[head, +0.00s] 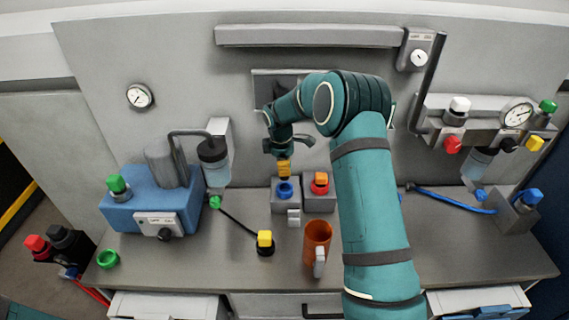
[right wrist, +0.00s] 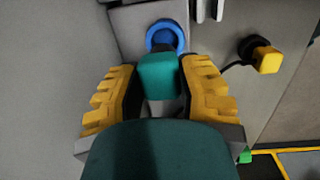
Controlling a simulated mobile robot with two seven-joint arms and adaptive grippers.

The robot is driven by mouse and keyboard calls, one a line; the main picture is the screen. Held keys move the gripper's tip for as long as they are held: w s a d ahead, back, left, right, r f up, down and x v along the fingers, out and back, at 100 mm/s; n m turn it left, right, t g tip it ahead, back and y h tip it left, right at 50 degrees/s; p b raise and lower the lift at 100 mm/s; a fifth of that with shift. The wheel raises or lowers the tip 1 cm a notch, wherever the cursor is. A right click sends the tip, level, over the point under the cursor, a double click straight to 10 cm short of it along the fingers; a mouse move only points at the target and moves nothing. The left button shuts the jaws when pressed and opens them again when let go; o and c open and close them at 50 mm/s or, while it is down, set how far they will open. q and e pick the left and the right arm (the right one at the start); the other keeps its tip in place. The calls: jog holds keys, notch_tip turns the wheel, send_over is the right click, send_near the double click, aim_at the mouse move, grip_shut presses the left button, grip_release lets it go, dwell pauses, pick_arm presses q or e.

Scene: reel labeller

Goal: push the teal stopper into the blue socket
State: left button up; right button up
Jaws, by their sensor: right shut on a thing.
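The blue socket (head: 285,189) is a blue ring on a grey block in the middle of the bench; it also shows at the top of the right wrist view (right wrist: 166,37). My right gripper (head: 284,168) points down just above it. In the right wrist view, its yellow ridged fingers stand either side of the teal stopper (right wrist: 158,76), shut on it. The stopper's dark lower end is at the ring's near edge; whether it has entered the socket I cannot tell. In the head view the fingers hide the stopper. My left gripper is not in view.
A second block with a red ring and orange plug (head: 320,179) stands close on the right. An orange mug (head: 317,243) is in front. A yellow-capped plug (head: 265,240) with a black cable lies left of it. A blue machine (head: 155,200) stands further left.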

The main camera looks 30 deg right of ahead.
jog(key=shift+f, duration=0.2)
dwell(0.3)
jog(key=shift+f+b, duration=1.95)
jog(key=shift+f, duration=1.2)
jog(key=shift+f, duration=0.4)
dwell(0.4)
jog(key=o, duration=1.1)
jog(key=shift+o, duration=0.2)
jog(key=shift+r, duration=0.1)
jog(key=r, duration=0.4)
jog(key=a+r, duration=0.1)
jog(key=r, duration=0.6)
jog(key=shift+s+a+r, duration=0.1)
jog(key=shift+a+r, duration=0.05)
jog(key=shift+r, duration=0.25)
